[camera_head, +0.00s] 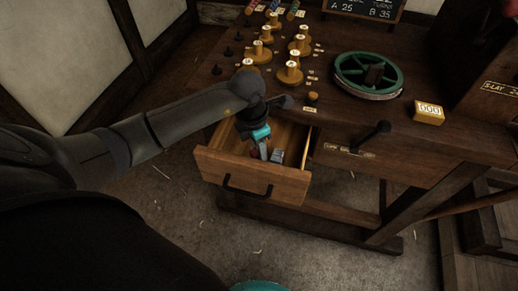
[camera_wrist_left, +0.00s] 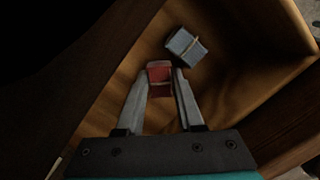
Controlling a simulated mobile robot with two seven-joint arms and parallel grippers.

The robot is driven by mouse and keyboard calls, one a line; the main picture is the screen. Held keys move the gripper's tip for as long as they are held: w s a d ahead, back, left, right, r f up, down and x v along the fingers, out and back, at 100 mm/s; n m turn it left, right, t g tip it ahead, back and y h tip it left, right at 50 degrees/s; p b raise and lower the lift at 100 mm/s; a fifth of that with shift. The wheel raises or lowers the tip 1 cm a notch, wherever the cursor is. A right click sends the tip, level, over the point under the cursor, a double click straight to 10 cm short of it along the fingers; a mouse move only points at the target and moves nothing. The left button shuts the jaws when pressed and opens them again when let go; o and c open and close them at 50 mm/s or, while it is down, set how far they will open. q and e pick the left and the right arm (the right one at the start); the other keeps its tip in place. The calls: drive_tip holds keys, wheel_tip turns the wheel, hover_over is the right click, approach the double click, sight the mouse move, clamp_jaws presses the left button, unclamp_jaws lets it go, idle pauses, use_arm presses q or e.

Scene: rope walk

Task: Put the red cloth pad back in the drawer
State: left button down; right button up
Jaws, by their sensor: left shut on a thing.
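The drawer (camera_head: 222,168) stands pulled open from the bench, its wooden front facing me. My left gripper (camera_head: 264,153) reaches down into it from above. In the left wrist view my left gripper (camera_wrist_left: 161,78) is shut on the red cloth pad (camera_wrist_left: 160,86), which sits between the fingertips with a pale band across it. The pad is over the drawer's wooden floor (camera_wrist_left: 235,50); I cannot tell whether it touches the floor. In the head view the pad is mostly hidden by the fingers. My right gripper is not in view.
A grey-blue banded pad (camera_wrist_left: 186,47) lies in the drawer right beside the fingertips; it also shows in the head view (camera_head: 277,156). The drawer walls are close around the gripper. Above, the bench top holds wooden spools (camera_head: 289,73), a green wheel (camera_head: 368,72) and a yellow counter (camera_head: 429,112).

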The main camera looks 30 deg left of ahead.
sight(254, 153)
use_arm(q)
drive_tip(key=shift+f, duration=0.1)
drive_tip(key=shift+f, duration=0.1)
drive_tip(key=c, duration=0.8)
unclamp_jaws()
use_arm(e)
drive_tip(key=shift+w+a+r, duration=0.1)
drive_tip(key=shift+w+r, duration=0.05)
drive_tip(key=shift+r, duration=0.1)
use_arm(q)
drive_tip(key=shift+r, duration=0.2)
drive_tip(key=shift+s+a+r+p, duration=0.2)
drive_tip(key=shift+r+p, duration=0.55)
drive_tip(key=shift+r, duration=1.25)
drive_tip(key=shift+s+a+r+p, duration=0.15)
drive_tip(key=shift+r+p, duration=0.6)
drive_tip(key=shift+r, duration=1.2)
drive_tip(key=shift+s+a+r+p, duration=0.2)
drive_tip(key=shift+r+p, duration=0.55)
drive_tip(key=shift+r, duration=1.25)
use_arm(e)
drive_tip(key=s+d+f, duration=0.5)
drive_tip(key=s+f, duration=0.1)
drive_tip(key=shift+s, duration=0.2)
use_arm(q)
drive_tip(key=shift+d, duration=0.15)
